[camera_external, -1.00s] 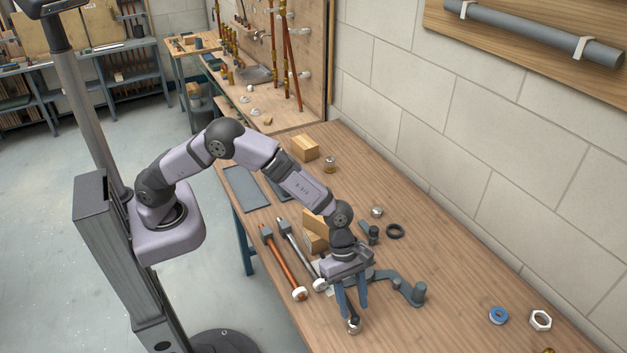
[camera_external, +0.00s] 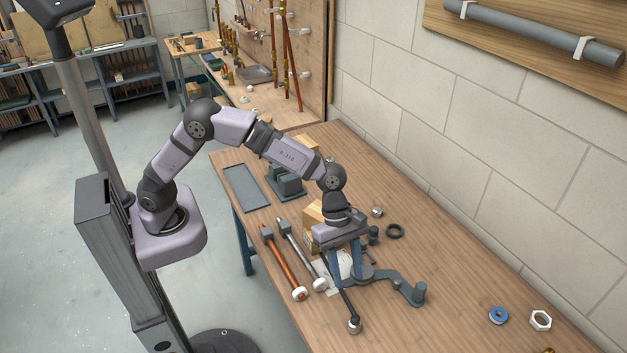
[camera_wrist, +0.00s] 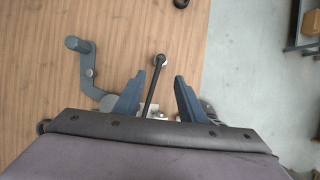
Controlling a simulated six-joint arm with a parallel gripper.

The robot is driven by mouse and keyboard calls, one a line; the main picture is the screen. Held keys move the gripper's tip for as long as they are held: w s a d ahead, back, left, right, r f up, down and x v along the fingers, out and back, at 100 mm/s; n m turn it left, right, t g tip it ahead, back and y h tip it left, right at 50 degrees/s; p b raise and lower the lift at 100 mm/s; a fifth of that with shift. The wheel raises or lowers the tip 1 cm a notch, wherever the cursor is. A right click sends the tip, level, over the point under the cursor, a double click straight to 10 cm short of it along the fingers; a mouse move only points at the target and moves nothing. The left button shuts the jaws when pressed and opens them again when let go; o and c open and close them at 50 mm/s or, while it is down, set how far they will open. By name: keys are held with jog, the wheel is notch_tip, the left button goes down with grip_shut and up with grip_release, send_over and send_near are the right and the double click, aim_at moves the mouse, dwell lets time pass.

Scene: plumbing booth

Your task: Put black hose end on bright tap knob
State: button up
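My gripper (camera_external: 350,274) is above the front of the bench with its fingers apart. In the wrist view my gripper (camera_wrist: 169,70) is open, with the black hose (camera_wrist: 152,88) running between the fingers without visible contact. The hose (camera_external: 348,300) also shows below the gripper in the external view. Its black end (camera_wrist: 160,58) lies just beyond the fingertips, over a bright knob (camera_external: 354,327) near the front edge. The end and knob overlap in both views. I cannot tell how fully the end is seated.
A grey lever-like tool (camera_external: 400,283) lies right of the gripper. A copper pipe (camera_external: 281,262) and a silver pipe (camera_external: 300,253) lie left. A black ring (camera_external: 395,231), blue ring (camera_external: 498,315) and white nut (camera_external: 540,320) lie right. The bench's right-hand part is mostly clear.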

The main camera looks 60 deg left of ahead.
jog(key=a+m+y, duration=0.1)
jog(key=a+m, duration=0.4)
jog(key=a, duration=0.8)
jog(key=s+a+f+m+y, duration=0.1)
jog(key=s+a+m, duration=0.3)
jog(key=a, duration=0.6)
jog(key=s+a+f+m+y, duration=0.1)
jog(key=s+a+m, duration=0.3)
jog(key=a, duration=0.6)
jog(key=shift+s+m+y, duration=0.4)
jog(key=shift+s, duration=0.15)
jog(key=shift+o, duration=0.5)
jog(key=s+a+f+m, duration=0.1)
jog(key=s+a+m, duration=0.3)
jog(key=s+a, duration=0.1)
jog(key=shift+s+f+y, duration=0.3)
jog(key=shift+s, duration=0.25)
jog(key=shift+r, duration=0.1)
